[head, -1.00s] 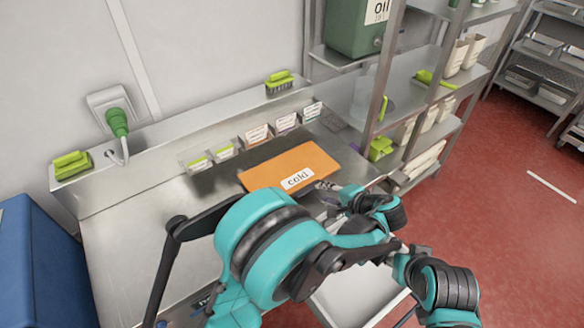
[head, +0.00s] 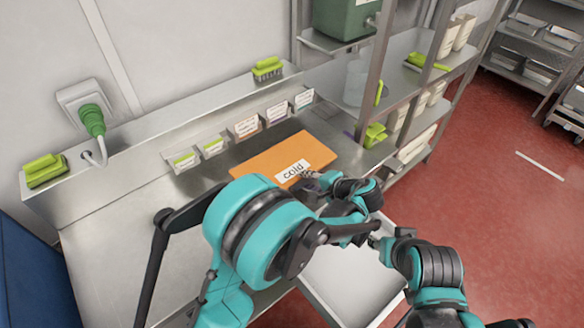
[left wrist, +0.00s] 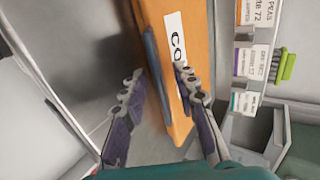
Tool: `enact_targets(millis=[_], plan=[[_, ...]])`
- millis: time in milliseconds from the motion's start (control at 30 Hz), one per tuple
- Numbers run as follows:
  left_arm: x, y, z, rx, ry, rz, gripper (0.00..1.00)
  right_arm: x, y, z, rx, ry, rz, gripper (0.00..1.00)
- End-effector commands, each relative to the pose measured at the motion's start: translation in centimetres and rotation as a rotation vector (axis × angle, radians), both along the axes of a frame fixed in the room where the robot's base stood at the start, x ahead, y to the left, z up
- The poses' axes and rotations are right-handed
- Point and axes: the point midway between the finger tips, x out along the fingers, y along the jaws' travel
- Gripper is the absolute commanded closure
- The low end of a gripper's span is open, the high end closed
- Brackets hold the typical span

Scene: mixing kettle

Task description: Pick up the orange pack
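The orange pack (head: 272,160) lies flat on the steel worktop, with a white "cold" label near its front edge. My left gripper (head: 312,182) is at the pack's front right corner, beside the label. In the left wrist view, the orange pack (left wrist: 172,25) runs from top to bottom, and part of its label shows. Whether either finger touches the pack I cannot tell.
Labelled bins (head: 247,126) line the back of the worktop (head: 120,250). Green brushes sit on the ledge (head: 150,135). A steel shelf unit (head: 370,85) stands close on the right. A white open drawer or tray (head: 350,280) is below the gripper. The worktop's left part is clear.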

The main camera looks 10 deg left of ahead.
Motion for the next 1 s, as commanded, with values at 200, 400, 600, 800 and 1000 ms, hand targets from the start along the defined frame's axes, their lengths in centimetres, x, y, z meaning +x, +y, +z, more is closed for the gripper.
enact_targets(millis=[200, 400, 600, 800, 1000], plan=[[0.0, 0.0, 0.1, 0.000, 0.000, -0.001, 0.97, 0.0, 0.0, 0.0, 0.000, 0.000, 0.000, 0.60], [0.0, 0.0, 0.0, 0.000, 0.000, -0.001, 1.00, 0.0, 0.0, 0.0, 0.000, 0.000, 0.000, 0.60], [0.0, 0.0, 0.5, 0.002, -0.002, -0.001, 1.00, 0.0, 0.0, 0.3, 0.000, 0.000, 0.000, 0.60], [0.0, 0.0, 2.1, 0.003, -0.003, -0.001, 1.00, 0.0, 0.0, 1.4, 0.000, 0.000, 0.000, 0.60], [0.0, 0.0, 4.0, 0.003, -0.003, -0.001, 1.00, 0.0, 0.0, 2.6, 0.000, 0.000, 0.000, 0.60]])
